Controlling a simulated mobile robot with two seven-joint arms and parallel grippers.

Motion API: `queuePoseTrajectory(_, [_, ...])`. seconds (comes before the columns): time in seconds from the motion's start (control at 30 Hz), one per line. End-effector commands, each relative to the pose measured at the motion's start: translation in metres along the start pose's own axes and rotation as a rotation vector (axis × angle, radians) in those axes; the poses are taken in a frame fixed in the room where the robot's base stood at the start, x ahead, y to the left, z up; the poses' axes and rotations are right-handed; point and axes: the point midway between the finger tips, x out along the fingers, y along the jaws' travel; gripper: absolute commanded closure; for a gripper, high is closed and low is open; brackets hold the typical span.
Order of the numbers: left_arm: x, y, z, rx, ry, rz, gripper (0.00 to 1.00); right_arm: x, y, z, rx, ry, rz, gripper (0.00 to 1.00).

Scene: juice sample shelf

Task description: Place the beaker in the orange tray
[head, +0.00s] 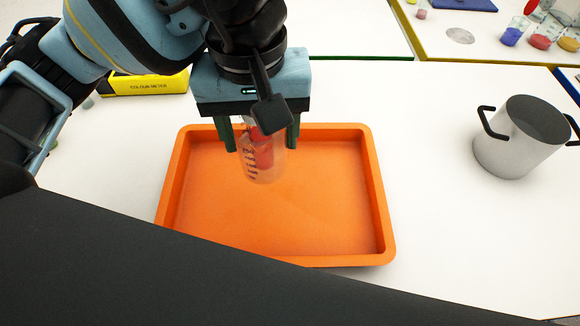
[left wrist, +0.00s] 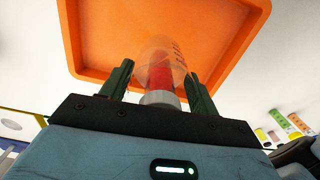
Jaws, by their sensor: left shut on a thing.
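The beaker (head: 262,165) is clear, with dark markings and something red showing in it. My left gripper (head: 262,138) is shut on it, one dark finger on each side. In the head view the beaker appears over the back part of the orange tray (head: 380,200). I cannot tell whether it touches the tray floor. In the left wrist view the beaker (left wrist: 162,72) is between the fingers (left wrist: 160,82), with the orange tray (left wrist: 72,40) beyond it. My right gripper is in neither view.
A grey pot (head: 505,150) with black handles stands to the right of the tray. A yellow box (head: 150,85) lies behind the tray at left. Small containers of coloured contents (head: 540,42) stand at the far right. The white table is clear between tray and pot.

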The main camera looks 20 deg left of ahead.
Motion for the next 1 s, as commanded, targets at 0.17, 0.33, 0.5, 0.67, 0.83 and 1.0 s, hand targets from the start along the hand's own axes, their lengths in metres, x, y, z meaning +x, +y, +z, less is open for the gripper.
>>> queuePoseTrajectory(0.17, [-0.003, 0.004, 0.005, 0.050, 0.005, -0.002, 0.69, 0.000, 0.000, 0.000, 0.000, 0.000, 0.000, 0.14])
queuePoseTrajectory(0.33, [-0.001, 0.004, 0.006, 0.054, 0.004, -0.003, 0.69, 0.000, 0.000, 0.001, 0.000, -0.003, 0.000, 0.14])
queuePoseTrajectory(0.5, [0.021, 0.004, 0.006, 0.053, -0.001, -0.004, 0.69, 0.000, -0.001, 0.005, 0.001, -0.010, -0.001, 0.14])
queuePoseTrajectory(0.67, [0.046, 0.004, 0.006, 0.052, 0.001, -0.005, 0.69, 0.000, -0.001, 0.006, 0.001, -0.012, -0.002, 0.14])
queuePoseTrajectory(0.83, [0.059, 0.004, 0.005, 0.050, 0.005, -0.003, 0.69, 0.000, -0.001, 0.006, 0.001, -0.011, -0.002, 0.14])
queuePoseTrajectory(1.0, [0.062, 0.004, 0.005, 0.050, 0.005, -0.002, 0.69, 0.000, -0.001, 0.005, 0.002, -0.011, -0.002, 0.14])
